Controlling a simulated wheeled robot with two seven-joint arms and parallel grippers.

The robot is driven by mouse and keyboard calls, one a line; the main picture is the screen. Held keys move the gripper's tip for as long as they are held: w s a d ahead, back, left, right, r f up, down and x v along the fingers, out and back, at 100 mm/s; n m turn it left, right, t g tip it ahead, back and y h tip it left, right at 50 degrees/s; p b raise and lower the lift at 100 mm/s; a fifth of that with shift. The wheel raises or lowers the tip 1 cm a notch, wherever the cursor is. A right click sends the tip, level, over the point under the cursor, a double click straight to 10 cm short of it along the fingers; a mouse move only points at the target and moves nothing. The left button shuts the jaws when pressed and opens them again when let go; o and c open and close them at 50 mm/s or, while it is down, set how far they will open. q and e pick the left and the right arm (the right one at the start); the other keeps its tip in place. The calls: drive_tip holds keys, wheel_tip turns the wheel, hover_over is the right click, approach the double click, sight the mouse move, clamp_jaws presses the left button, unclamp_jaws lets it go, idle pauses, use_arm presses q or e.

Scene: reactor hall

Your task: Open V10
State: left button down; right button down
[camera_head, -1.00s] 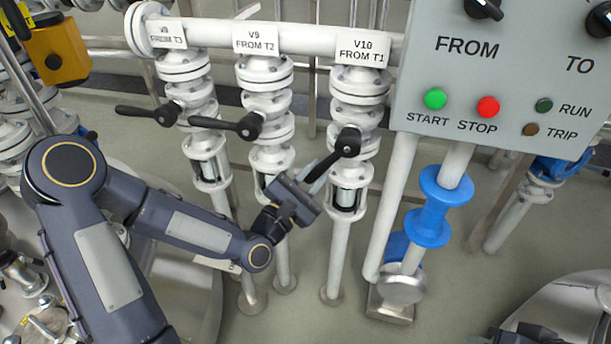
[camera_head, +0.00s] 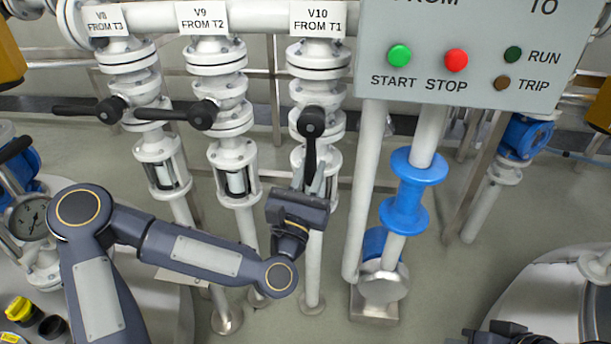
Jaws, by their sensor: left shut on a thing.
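The V10 valve (camera_head: 316,92) stands below the label V10 FROM T1 (camera_head: 317,20) on a white vertical pipe. Its black lever (camera_head: 311,140) hangs straight down from its hub, in line with the pipe. My left gripper (camera_head: 310,180) is shut on the lower end of this lever, in front of the pipe. The gripper's fingers and body hide the lever's tip. Of my right arm only a dark part shows at the bottom right edge; its gripper is not in view.
V9's lever (camera_head: 180,115) and V8's lever (camera_head: 92,109) point left, across their pipes. A grey panel (camera_head: 460,50) with START (camera_head: 399,55) and STOP (camera_head: 456,60) buttons is close on the right. A blue pipe fitting (camera_head: 408,194) stands below it.

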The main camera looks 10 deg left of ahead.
use_arm(q)
drive_tip(key=shift+s+d+f, duration=0.1)
drive_tip(key=shift+d, duration=0.05)
drive_tip(key=c, duration=1.3)
unclamp_jaws()
drive_tip(key=v, duration=0.7)
drive_tip(key=shift+s+f, duration=0.1)
drive_tip(key=shift+s, duration=0.2)
